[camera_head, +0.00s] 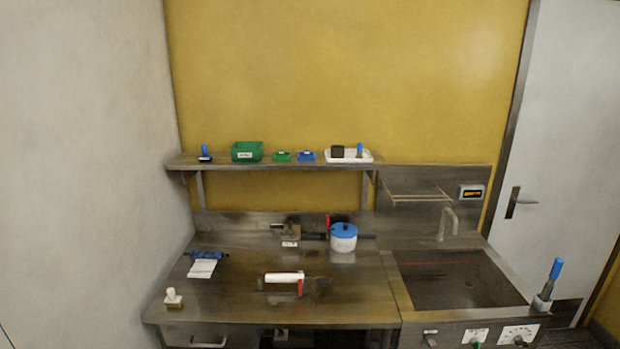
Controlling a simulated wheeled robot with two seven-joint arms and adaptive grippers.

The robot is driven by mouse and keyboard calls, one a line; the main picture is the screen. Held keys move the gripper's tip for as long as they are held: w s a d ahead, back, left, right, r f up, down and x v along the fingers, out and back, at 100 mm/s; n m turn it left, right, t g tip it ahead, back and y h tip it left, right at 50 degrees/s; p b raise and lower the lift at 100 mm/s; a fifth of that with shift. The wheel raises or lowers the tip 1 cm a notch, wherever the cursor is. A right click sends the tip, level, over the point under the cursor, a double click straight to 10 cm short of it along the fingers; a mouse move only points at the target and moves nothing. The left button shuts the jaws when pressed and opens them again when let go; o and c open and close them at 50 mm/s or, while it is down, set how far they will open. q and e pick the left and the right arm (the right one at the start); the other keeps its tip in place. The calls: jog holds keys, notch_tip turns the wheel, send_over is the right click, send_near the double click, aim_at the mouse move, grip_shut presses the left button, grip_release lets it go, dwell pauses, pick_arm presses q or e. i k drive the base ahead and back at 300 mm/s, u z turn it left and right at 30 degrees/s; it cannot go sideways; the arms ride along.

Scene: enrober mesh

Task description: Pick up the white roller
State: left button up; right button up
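The white roller (283,277) lies on the steel worktop (235,308), a little right of the worktop's middle, with its long side running left to right. A small red upright part (300,287) stands at its right end, and dark parts show around it; I cannot tell whether they touch it. No gripper is in the head view, so neither gripper's distance from the roller can be seen.
Behind the roller stand a white pot with a blue lid (343,238) and a small metal block (290,237). A blue item with a white sheet (203,266) lies left. A shelf (225,161) hangs above. A sink basin (455,280) is at right. The front worktop is mostly clear.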

aim_at(269, 278)
jog(key=u, duration=0.1)
jog(key=i, duration=1.3)
jog(key=u, duration=0.95)
